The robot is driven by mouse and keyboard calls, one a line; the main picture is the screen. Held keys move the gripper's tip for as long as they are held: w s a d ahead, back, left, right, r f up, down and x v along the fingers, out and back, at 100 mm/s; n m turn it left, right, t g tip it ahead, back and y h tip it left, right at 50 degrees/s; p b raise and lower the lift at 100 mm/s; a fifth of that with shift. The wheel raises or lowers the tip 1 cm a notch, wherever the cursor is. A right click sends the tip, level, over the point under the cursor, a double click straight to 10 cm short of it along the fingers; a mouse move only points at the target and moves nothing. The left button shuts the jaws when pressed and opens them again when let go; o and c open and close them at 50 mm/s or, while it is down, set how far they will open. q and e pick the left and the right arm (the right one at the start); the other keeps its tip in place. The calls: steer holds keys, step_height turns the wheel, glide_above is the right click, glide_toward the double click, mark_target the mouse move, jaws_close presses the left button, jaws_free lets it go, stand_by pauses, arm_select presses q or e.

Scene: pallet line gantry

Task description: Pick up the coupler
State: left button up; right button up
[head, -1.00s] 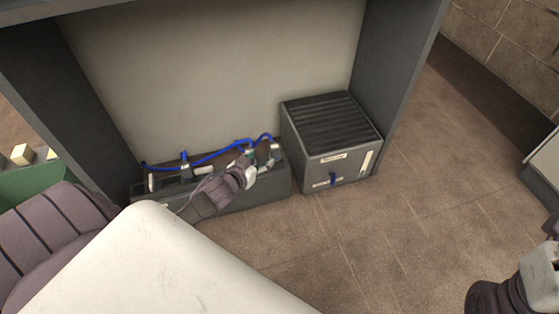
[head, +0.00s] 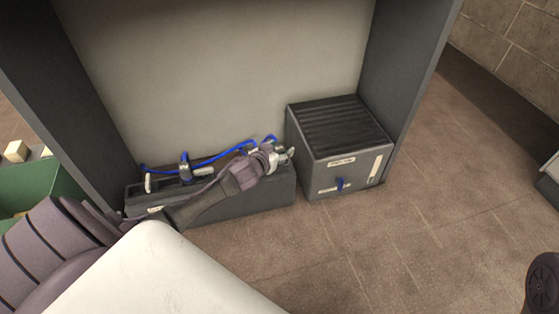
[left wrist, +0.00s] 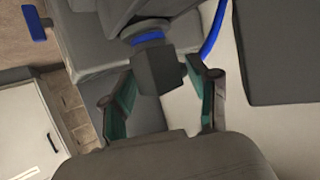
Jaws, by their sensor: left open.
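My left gripper (head: 283,156) is at the right end of the low dark unit by the back panel. In the left wrist view, its two fingers (left wrist: 160,101) are open, one on each side of a dark blocky fitting (left wrist: 158,70) with a blue band, which looks like the coupler. I see a gap between it and the left finger; contact on the right is unclear. In the head view my gripper and wrist mostly hide this fitting. My right gripper is not in view.
A blue hose (head: 215,159) runs along the low dark unit (head: 215,208), past an upright fitting (head: 185,168) with a blue top. A grey ribbed box (head: 340,150) with a blue lever stands close to the right. A green bin (head: 25,192) is at left.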

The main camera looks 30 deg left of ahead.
arm_select(q)
jaws_close()
steer(key=shift+r, duration=0.1)
